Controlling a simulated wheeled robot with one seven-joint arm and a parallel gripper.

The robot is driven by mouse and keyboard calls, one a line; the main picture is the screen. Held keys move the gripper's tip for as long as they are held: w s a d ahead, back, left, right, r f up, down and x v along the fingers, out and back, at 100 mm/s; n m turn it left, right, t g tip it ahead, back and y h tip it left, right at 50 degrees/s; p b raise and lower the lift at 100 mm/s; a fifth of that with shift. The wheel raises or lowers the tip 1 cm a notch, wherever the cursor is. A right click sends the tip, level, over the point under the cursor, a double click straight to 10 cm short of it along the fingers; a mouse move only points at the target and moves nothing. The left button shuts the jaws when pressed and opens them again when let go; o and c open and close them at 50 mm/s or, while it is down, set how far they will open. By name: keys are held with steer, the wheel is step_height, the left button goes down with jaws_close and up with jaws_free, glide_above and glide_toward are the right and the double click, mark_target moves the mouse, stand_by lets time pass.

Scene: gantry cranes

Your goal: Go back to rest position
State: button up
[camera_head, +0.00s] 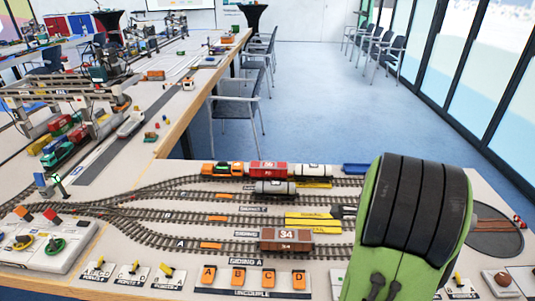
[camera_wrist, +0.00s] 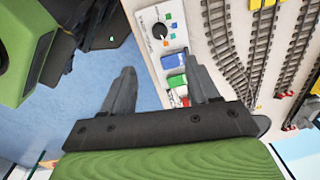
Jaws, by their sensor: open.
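My gripper (camera_wrist: 162,82) shows in the wrist view with its two grey fingers wide apart and nothing between them. It is over the table's edge, with blue floor behind the left finger and the table behind the right one. In the head view, my green and black arm covers the right part of the model railway table (camera_head: 130,225), and the gripper cannot be made out there. A brown wagon marked 34 (camera_head: 286,240) stands on the siding A track, apart from my arm.
A white control panel with a black knob (camera_wrist: 159,31), a blue block (camera_wrist: 173,61) and a green block (camera_wrist: 177,80) lie near the fingers in the wrist view. Orange uncouple levers (camera_head: 238,275) line the table front. Chairs (camera_head: 237,110) stand behind; the blue floor (camera_head: 320,105) is open.

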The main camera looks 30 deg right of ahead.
steer(key=w+a+r+n+t+p, duration=0.1)
steer(key=a+r+n+t, duration=0.1)
steer(key=a+r+n, duration=0.55)
steer(key=w+a+r+n+t+p, duration=0.1)
steer(key=a+r+n+p, duration=0.1)
steer(key=a+r+n, duration=0.55)
steer(key=s+a+n+t, duration=0.2)
steer(key=s+a+n, duration=0.4)
steer(key=a+n, duration=0.4)
steer(key=shift+s+a+r, duration=0.2)
steer(key=shift+a, duration=0.4)
